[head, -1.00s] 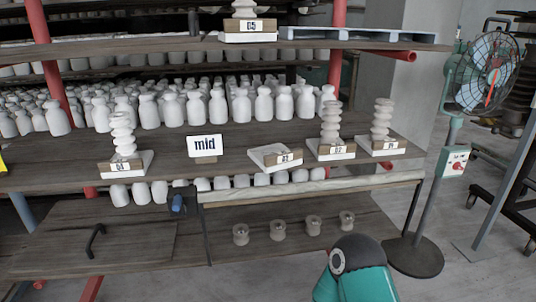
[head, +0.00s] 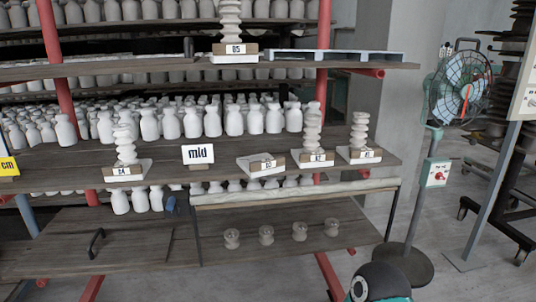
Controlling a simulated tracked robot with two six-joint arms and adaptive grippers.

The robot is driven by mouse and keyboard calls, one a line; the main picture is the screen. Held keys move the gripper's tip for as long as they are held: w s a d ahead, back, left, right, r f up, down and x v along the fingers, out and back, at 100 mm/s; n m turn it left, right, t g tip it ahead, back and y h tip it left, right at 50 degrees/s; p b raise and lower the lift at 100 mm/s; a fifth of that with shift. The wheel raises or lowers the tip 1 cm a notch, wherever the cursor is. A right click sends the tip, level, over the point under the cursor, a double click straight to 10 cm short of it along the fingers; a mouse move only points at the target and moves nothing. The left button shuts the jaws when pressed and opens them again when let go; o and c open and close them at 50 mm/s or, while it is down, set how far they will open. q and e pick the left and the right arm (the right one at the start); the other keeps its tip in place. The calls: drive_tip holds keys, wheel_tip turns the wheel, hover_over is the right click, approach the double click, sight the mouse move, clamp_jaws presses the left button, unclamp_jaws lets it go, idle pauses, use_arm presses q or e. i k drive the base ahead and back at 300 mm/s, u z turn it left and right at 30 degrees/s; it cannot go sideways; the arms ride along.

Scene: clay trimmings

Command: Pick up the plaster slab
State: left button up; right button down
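Several white slabs with labelled wooden blocks at their fronts lie on the shelves. The one labelled B3 (head: 250,168) lies on the middle shelf right of the "mid" sign (head: 198,154) and bears no stack. The slab labelled B4 (head: 140,166) and two slabs to the right (head: 330,154) (head: 373,149) each carry a stack of pale discs. The slab labelled B5 (head: 232,59) on the upper shelf also carries a stack. I cannot tell which is the plaster slab. Neither gripper shows; a teal and black part of my arm is at the bottom right.
Rows of white bottle-shaped pieces (head: 255,121) fill the back of the middle shelf (head: 60,172). Several small spools (head: 266,235) stand on the lower shelf. A pale bar (head: 290,192) runs above them. A fan (head: 457,88) on a stand is at the right. A pale blue pallet (head: 330,54) lies on the upper shelf.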

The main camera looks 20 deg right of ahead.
sight(262, 164)
drive_tip(key=z, duration=0.05)
drive_tip(key=i, duration=0.9)
drive_tip(key=u, duration=0.1)
